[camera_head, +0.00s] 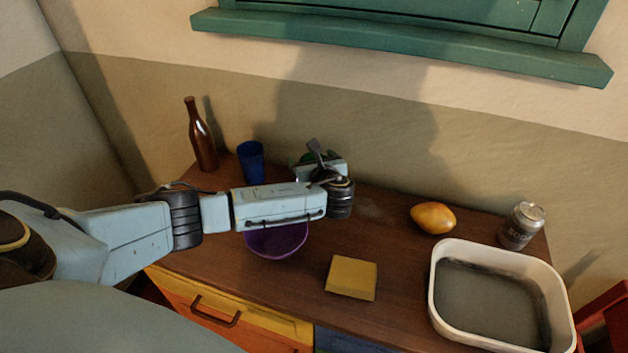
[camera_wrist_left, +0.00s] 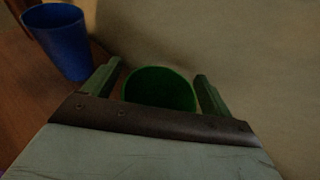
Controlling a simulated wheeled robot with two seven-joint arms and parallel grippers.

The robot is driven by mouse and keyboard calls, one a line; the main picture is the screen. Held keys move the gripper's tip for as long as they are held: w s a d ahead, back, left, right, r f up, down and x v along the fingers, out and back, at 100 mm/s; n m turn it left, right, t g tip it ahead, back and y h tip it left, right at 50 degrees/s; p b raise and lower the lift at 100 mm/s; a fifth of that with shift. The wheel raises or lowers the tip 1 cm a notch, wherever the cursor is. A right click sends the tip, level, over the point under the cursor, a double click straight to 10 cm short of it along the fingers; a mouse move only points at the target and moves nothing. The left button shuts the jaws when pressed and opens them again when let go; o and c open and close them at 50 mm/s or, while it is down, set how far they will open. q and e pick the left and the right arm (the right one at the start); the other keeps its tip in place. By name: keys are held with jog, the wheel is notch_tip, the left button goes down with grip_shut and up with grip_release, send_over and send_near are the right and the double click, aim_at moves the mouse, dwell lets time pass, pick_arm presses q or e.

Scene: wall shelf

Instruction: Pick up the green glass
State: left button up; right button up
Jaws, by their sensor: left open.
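The green glass (camera_wrist_left: 160,88) shows in the left wrist view as a round green rim between the two fingers of my left gripper (camera_wrist_left: 160,85). The fingers are apart, one on each side of the glass, and I cannot tell whether either touches it. The lower part of the glass is hidden by the gripper body. In the head view my left gripper (camera_head: 318,162) is near the back of the wooden top, and it hides most of the glass. My right gripper does not show.
A blue cup (camera_head: 251,162) and a brown bottle (camera_head: 201,138) stand left of the gripper. A purple bowl (camera_head: 277,241) lies under my forearm. A yellow block (camera_head: 351,278), a mango (camera_head: 433,218), a can (camera_head: 521,226) and a white tub (camera_head: 440,290) are to the right. The wall is close behind.

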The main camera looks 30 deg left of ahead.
pick_arm(q)
jog(key=shift+c, duration=0.4)
jog(key=c, duration=0.9)
jog(key=shift+c, duration=0.5)
jog(key=shift+r, duration=0.15)
jog(key=shift+c, duration=0.3)
